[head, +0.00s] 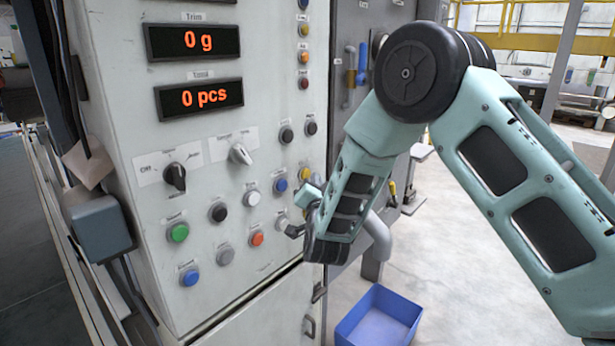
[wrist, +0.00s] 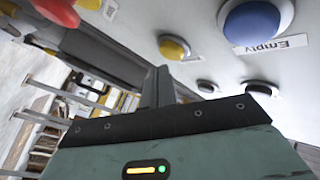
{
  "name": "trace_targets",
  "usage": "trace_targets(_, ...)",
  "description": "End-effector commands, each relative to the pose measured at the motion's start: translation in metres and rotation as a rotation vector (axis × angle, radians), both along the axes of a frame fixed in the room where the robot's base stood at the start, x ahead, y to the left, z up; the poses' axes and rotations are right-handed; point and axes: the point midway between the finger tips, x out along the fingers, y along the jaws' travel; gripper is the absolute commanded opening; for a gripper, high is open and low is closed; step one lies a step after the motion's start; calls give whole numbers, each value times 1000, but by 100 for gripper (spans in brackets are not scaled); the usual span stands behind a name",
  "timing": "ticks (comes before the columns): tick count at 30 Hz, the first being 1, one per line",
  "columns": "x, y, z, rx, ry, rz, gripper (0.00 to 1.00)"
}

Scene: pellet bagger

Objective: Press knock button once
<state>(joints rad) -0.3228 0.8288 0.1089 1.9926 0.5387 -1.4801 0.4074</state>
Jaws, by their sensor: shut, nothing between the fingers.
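The control panel (head: 130,110) carries several round push buttons below two dials. The labels are too small to read in the head view, so I cannot tell which one is the knock button. My gripper (head: 300,212) is at the panel's lower right, beside the white-grey button (head: 281,221) and the blue button (head: 279,185), partly hidden by my arm. In the wrist view my gripper (wrist: 162,82) shows as dark fingers held together, with nothing between them. A blue button (wrist: 256,22) labelled "Empty" and a yellow button (wrist: 174,47) show near the fingers. Contact cannot be told.
Green (head: 178,232), black (head: 218,212), white (head: 251,198) and orange (head: 256,239) buttons sit left of my gripper. A blue bin (head: 380,318) stands on the floor below. A grey pipe (head: 376,245) is close to my wrist.

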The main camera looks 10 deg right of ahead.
Motion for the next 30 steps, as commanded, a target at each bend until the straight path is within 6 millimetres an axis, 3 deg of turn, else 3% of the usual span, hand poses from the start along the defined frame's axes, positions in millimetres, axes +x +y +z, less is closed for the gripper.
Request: trace_targets(30, 10, 8, 0, 1, 0, 0, 0)
